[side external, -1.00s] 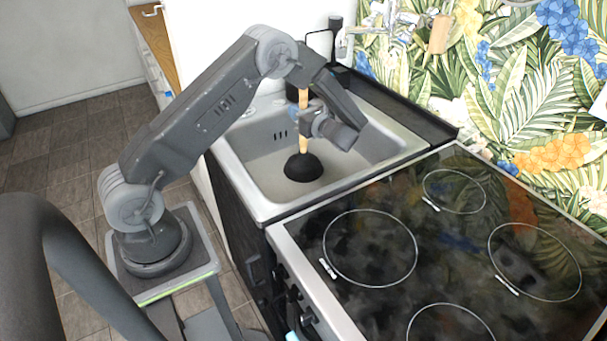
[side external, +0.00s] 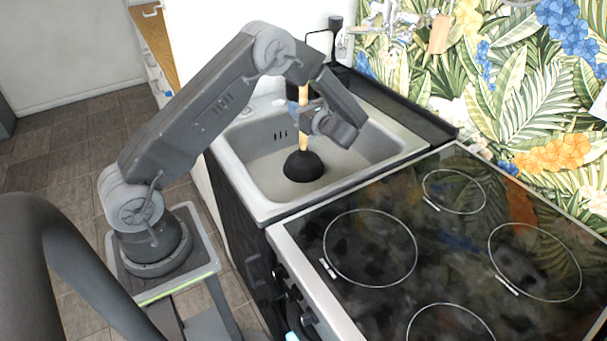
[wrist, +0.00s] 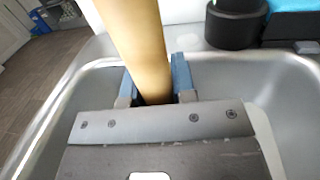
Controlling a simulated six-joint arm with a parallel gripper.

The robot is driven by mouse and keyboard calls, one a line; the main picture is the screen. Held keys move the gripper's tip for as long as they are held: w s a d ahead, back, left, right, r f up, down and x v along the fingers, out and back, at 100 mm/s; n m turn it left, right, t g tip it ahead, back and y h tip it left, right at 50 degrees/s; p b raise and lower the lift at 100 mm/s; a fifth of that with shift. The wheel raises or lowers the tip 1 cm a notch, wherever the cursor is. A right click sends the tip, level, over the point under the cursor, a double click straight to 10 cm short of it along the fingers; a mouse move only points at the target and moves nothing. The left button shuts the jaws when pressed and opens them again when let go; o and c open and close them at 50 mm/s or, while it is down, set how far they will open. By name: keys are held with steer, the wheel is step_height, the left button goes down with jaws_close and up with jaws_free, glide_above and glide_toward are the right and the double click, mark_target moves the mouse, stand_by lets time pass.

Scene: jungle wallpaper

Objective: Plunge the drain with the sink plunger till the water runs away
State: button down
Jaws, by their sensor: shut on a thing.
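The sink plunger has a wooden handle (side external: 303,106) and a black rubber cup (side external: 303,166). It stands about upright with its cup in the metal sink (side external: 352,162). My gripper (side external: 304,116) is shut on the handle above the cup. In the wrist view the handle (wrist: 138,45) rises between the blue-grey fingers of my gripper (wrist: 155,92). The sink's rim (wrist: 70,80) shows around it there. The cup covers whatever is under it, so the drain is hidden. I cannot tell whether water is in the basin.
A black stove top (side external: 460,235) with ring markings lies right of the sink. A dark round object (wrist: 236,25) stands behind the sink's back rim. Wall-hung utensils (side external: 440,34) show at the back. The sink walls are close around my gripper.

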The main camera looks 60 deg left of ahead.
steer(key=shift+f, duration=0.1)
steer(key=shift+f, duration=0.5)
steer(key=shift+r, duration=0.15)
steer(key=shift+r, duration=0.55)
step_height(320, 180, up, 8)
steer(key=shift+f, duration=0.2)
stand_by(0.8)
